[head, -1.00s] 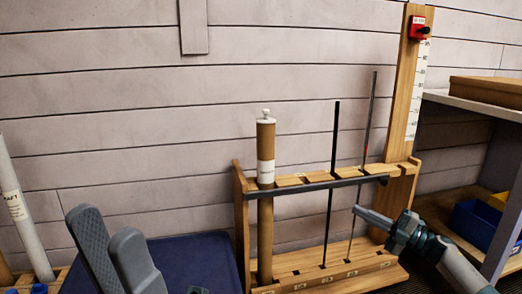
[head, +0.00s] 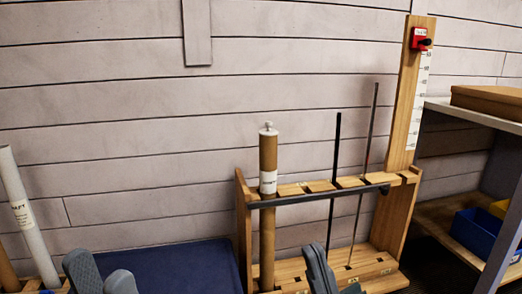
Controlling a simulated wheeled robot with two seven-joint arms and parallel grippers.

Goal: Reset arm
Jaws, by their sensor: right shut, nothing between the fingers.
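My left gripper (head: 100,274) shows only its two grey fingers at the bottom left edge, apart with nothing seen between them. My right gripper (head: 318,262) shows at the bottom edge in front of the wooden rack (head: 244,232), fingers pointing up, shut and empty. The rest of both arms is out of view. The rack holds a tan tube (head: 268,155) with a white cap and label, a thin black shaft (head: 335,160) and a thin grey shaft (head: 369,140), all standing upright.
A tall wooden post (head: 405,95) with a scale and a red block (head: 419,39) rises at the rack's right. A shelf (head: 470,110) with a brown box (head: 488,101) and a blue bin (head: 478,232) stands right. A white tube (head: 24,215) leans left, beside a dark blue surface (head: 175,264).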

